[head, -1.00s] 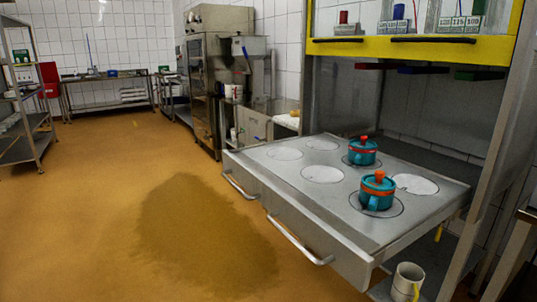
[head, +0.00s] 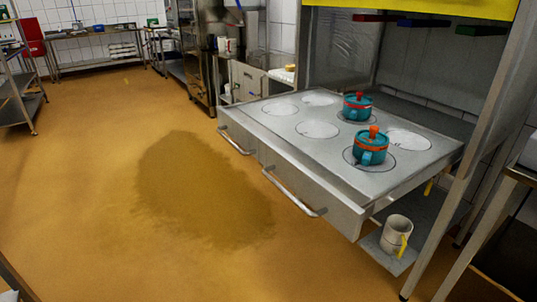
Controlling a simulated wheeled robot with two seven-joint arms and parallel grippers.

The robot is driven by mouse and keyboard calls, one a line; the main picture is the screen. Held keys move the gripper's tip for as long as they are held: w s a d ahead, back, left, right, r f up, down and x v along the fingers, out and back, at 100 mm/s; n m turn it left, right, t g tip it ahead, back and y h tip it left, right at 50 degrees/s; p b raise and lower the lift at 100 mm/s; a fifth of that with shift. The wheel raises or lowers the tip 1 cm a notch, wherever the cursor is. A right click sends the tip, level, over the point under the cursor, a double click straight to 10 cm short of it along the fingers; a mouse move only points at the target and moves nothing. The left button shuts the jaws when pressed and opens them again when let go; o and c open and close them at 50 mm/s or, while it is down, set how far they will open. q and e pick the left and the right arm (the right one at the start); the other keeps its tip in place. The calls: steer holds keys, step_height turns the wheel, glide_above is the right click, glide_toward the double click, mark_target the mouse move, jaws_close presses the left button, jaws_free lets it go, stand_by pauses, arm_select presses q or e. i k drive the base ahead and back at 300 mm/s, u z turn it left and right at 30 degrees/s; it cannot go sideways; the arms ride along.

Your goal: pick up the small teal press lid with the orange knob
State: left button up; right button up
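Two teal pots with orange-red rims and orange knobs on their lids stand upright on the pulled-out metal top (head: 280,142). The nearer teal pot (head: 369,152) sits on a round marked spot, with its orange knob (head: 374,131) on top. The farther teal pot (head: 356,110) sits on another marked spot behind it, with its orange knob (head: 358,96). I cannot tell by size which lid is the small press lid. Neither of my grippers is in view.
Several pale round spots on the metal top are empty. Two bar handles (head: 290,192) stick out at its front. A white mug (head: 394,235) with a yellow handle stands on a low shelf (head: 375,250). A dark wet-looking patch (head: 200,190) marks the open orange floor at left.

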mark_target(373, 136)
steer(key=z, duration=0.45)
steer(key=k, duration=0.3)
steer(key=u, duration=1.35)
steer(key=i, duration=1.35)
steer(key=z, duration=0.9)
